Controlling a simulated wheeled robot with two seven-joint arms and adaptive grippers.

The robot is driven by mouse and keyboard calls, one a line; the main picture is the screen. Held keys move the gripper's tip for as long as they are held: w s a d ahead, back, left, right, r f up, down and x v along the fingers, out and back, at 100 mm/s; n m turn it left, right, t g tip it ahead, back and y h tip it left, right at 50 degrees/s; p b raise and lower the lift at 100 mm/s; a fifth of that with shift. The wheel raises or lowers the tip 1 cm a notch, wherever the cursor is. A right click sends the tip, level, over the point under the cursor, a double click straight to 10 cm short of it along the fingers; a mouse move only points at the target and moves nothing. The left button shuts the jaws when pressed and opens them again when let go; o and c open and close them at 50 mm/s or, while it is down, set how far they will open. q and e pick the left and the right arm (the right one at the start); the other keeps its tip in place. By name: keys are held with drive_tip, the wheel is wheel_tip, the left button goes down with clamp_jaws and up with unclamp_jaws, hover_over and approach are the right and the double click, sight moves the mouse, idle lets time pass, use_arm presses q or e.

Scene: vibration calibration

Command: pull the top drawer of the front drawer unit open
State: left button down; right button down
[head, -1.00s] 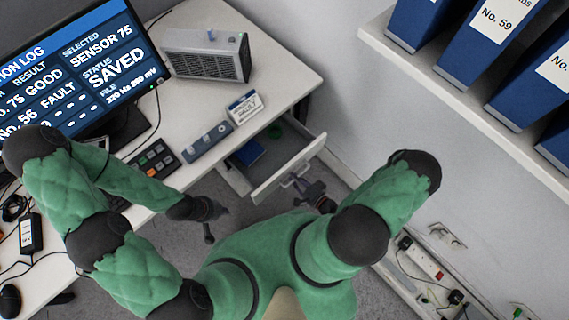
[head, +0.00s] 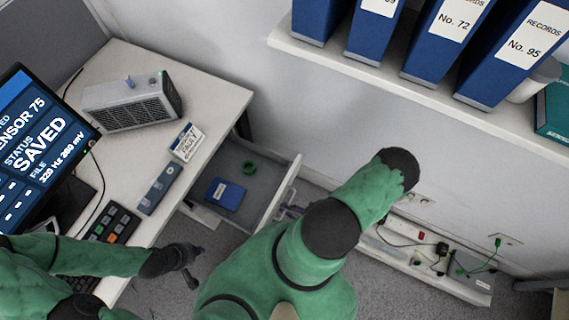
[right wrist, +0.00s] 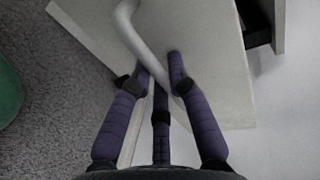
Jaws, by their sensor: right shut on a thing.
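The top drawer (head: 262,163) under the right end of the desk stands pulled out, its inside in view. A blue box (head: 225,194) and a green ring (head: 249,168) lie in it. In the right wrist view, the pale drawer front (right wrist: 205,45) carries a light bar handle (right wrist: 135,28). My right gripper (right wrist: 162,75) is shut on this handle, with its fingers on both sides of the bar. In the head view my right arm mostly hides this gripper. My left gripper (head: 192,266) is open and empty, beside the desk's front edge.
The desk (head: 120,165) holds a monitor (head: 35,150), a grey vented device (head: 130,100), a small sign (head: 187,142) and a button pad (head: 115,224). A shelf (head: 420,95) with blue binders is on the wall at upper right. A power strip lies below it.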

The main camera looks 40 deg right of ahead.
drive_tip(key=c, duration=1.2)
unclamp_jaws()
drive_tip(key=shift+o, duration=0.2)
drive_tip(key=shift+s+d, duration=0.1)
drive_tip(key=v, duration=1.1)
drive_tip(key=shift+s, duration=0.4)
drive_tip(key=shift+d, duration=0.1)
